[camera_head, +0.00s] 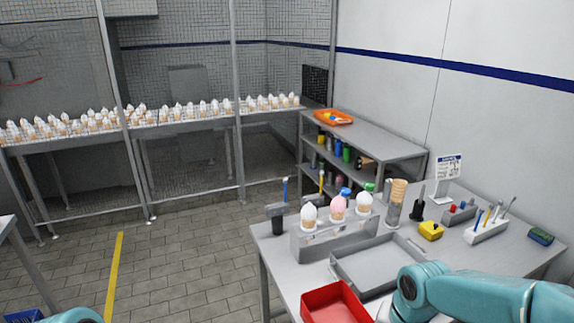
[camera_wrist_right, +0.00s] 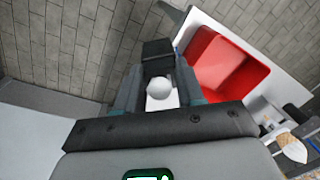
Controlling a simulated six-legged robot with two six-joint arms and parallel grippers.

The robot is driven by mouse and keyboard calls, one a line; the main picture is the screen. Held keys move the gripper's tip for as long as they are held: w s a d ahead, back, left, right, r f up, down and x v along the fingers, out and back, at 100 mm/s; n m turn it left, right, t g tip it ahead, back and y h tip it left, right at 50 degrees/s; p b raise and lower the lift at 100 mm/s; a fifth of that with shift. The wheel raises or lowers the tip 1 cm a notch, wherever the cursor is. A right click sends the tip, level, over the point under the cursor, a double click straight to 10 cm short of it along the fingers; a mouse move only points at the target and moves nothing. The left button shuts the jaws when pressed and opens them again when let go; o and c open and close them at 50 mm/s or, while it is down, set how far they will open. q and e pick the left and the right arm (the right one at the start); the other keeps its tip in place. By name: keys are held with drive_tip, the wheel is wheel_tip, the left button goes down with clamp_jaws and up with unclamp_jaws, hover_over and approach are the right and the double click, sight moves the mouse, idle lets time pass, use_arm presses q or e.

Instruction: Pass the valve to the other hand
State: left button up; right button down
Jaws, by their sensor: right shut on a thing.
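In the right wrist view, my right gripper (camera_wrist_right: 158,88) is shut on a white round-ended thing (camera_wrist_right: 159,88), which shows between its dark fingers. Only this rounded end is clear, so I cannot tell from its shape whether it is the valve. In the head view my right arm comes in over the right front of the table, and its jaws and what they hold do not show. Only bits of my left arm show at the bottom left; my left gripper is out of view.
The metal table (camera_head: 288,262) carries a red tray (camera_head: 335,305), a grey tray (camera_head: 352,273) and a rack (camera_head: 310,245) with three ice cream cones. A yellow item (camera_head: 431,231) and tool holders stand at the right.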

drive_tip(key=shift+s+a+f+n, duration=0.2)
drive_tip(key=shift+f+n, duration=0.1)
drive_tip(key=shift+n, duration=0.25)
drive_tip(key=shift+s+a+f+n, duration=0.15)
drive_tip(key=shift+f+n, duration=0.1)
drive_tip(key=shift+n, duration=0.3)
drive_tip(key=shift+w+a+f+n, duration=0.15)
drive_tip(key=shift+a+f+n, duration=0.05)
drive_tip(key=shift+n, duration=0.6)
drive_tip(key=shift+w+n+g, duration=0.15)
drive_tip(key=shift+n+g, duration=0.15)
drive_tip(key=shift+n, duration=0.8)
